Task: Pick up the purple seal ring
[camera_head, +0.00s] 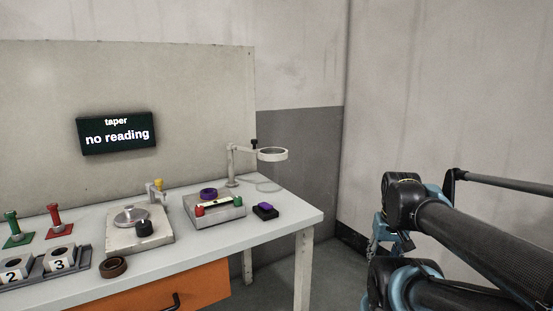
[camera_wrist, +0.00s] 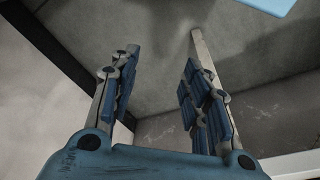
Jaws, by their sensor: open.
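The purple seal ring (camera_head: 208,193) lies on top of a grey box-shaped fixture (camera_head: 216,213) on the white workbench, between the middle and the right end of the bench in the head view. My gripper (camera_wrist: 164,42) is open and empty in the wrist view, its two blue-padded fingers spread apart over grey floor and wall. In the head view part of it shows as a small blue piece (camera_head: 385,237) behind my arm, to the right of the bench and well apart from the ring. The ring is not visible in the wrist view.
A magnifier lamp (camera_head: 272,154) stands behind the fixture. A black pad with a purple top (camera_head: 265,207) is to its right. A brown ring (camera_head: 113,267), numbered blocks (camera_head: 58,257) and a scale-like plate (camera_head: 139,234) are to the left. Floor between bench and arm is clear.

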